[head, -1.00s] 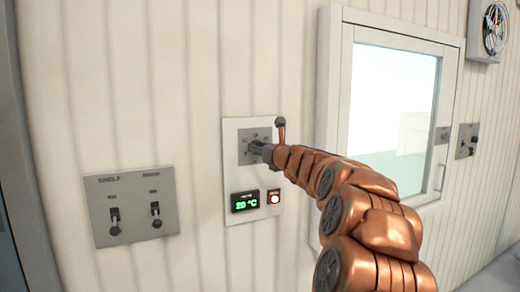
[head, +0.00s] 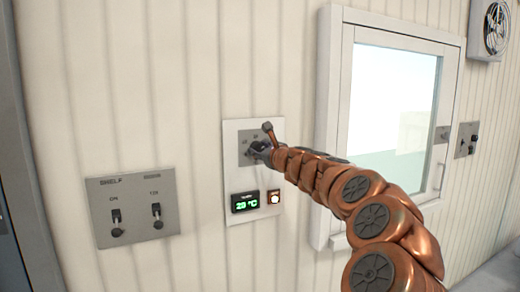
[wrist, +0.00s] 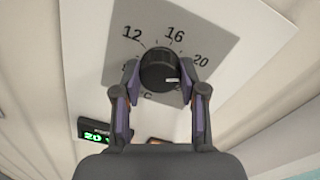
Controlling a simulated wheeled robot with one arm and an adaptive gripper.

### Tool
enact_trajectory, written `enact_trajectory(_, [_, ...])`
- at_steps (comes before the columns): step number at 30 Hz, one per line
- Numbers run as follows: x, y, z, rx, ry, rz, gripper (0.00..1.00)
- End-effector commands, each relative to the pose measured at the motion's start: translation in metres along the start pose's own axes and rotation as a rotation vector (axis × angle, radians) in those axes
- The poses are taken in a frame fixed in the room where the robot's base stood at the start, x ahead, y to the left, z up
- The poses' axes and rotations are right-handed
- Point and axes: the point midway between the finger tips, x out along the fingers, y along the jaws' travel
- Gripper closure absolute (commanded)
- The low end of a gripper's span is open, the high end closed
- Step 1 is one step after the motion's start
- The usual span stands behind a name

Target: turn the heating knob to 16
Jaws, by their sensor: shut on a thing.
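The heating knob (wrist: 158,72) is black and round, on a grey dial plate (wrist: 205,32) printed 12, 16 and 20, with other marks partly hidden. A short white mark on the knob points right and slightly down in the wrist view, below the 20. My gripper (wrist: 160,88) is shut on the knob, one finger on each side. In the head view my gripper (head: 262,150) is at the dial and hides most of the knob. A green display (head: 245,202) below reads about 20 °C; its last digit is unclear.
A lit button (head: 274,197) is beside the display. A grey panel (head: 132,207) with two switches is to the left.

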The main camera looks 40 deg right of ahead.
Motion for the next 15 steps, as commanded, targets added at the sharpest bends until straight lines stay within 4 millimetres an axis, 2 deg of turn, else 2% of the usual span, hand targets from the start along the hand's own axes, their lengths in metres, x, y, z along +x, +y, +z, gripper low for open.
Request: enact_trajectory(15, [-0.0002, 0.0022, -0.0020, -0.492, 0.019, -0.001, 0.93])
